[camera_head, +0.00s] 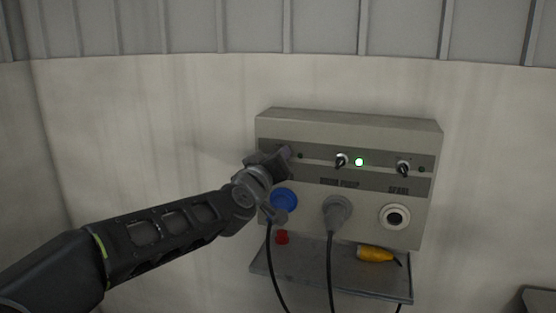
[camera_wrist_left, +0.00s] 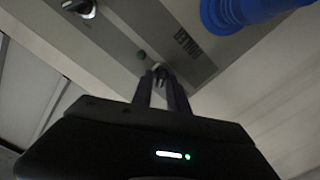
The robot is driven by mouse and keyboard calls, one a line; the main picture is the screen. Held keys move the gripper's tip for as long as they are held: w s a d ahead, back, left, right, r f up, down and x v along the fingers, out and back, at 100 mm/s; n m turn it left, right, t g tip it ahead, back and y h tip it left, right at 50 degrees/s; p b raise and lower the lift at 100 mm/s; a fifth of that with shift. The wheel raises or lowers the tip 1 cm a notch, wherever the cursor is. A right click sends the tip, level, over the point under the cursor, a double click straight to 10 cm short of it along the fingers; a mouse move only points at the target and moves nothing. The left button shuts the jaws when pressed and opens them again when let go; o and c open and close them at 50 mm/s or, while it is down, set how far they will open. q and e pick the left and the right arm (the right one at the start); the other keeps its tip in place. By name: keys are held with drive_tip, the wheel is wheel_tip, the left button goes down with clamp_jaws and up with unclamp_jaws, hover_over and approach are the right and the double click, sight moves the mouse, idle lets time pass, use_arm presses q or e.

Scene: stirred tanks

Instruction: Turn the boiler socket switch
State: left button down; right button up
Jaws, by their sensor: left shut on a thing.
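A grey socket box (camera_head: 350,122) hangs on the pale curved wall. Its left switch, the boiler socket switch (camera_wrist_left: 158,68), sits beside the "BOILER" label (camera_wrist_left: 188,45) in the left wrist view. In the head view my gripper hides most of this switch. My left gripper (camera_head: 284,155) reaches the box's upper left from the left. In the wrist view its fingertips (camera_wrist_left: 161,76) are shut on the switch knob. The small boiler lamp (camera_head: 300,155) beside it is dark; it also shows in the wrist view (camera_wrist_left: 141,55). My right gripper is not in view.
The middle switch (camera_head: 341,160) has a lit green lamp (camera_head: 359,162). The right switch (camera_head: 403,169) has a dark lamp. Below are a blue socket (camera_head: 285,198), a grey plug (camera_head: 337,212) and a round white socket (camera_head: 395,207). A shelf (camera_head: 330,279) holds a yellow plug (camera_head: 374,254). Cables hang down.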

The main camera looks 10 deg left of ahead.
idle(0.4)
use_arm(q)
drive_tip(key=c, duration=1.5)
unclamp_jaws()
drive_tip(key=s, duration=0.7)
drive_tip(key=shift+s+a, duration=0.25)
drive_tip(key=shift+s, duration=0.15)
